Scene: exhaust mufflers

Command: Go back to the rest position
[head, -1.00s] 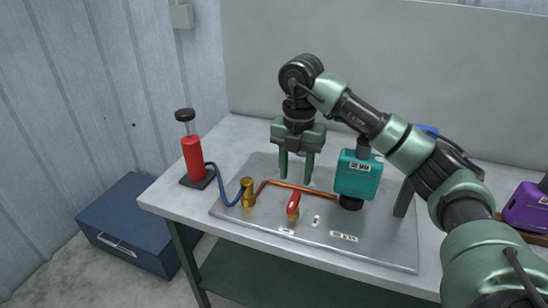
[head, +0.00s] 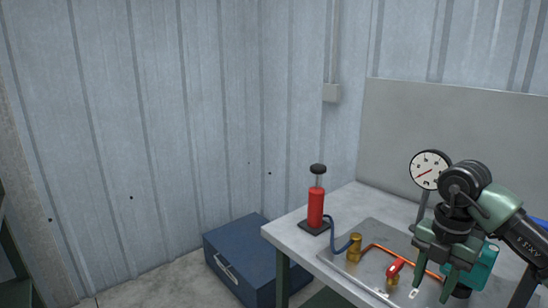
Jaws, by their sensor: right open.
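My right gripper (head: 432,282) hangs fingers-down at the lower right of the head view, over the metal plate on the table. Its two green fingers are apart with nothing between them. Its arm comes in from the right edge. Behind it, a teal box (head: 485,268) is partly hidden by the gripper and arm. My left gripper is not in view.
On the table (head: 292,238) stand a red pump (head: 316,208) with a blue hose, a brass fitting (head: 354,248) and a round dial gauge (head: 428,170). A blue chest (head: 245,258) is on the floor left of the table. The floor at lower left looks clear.

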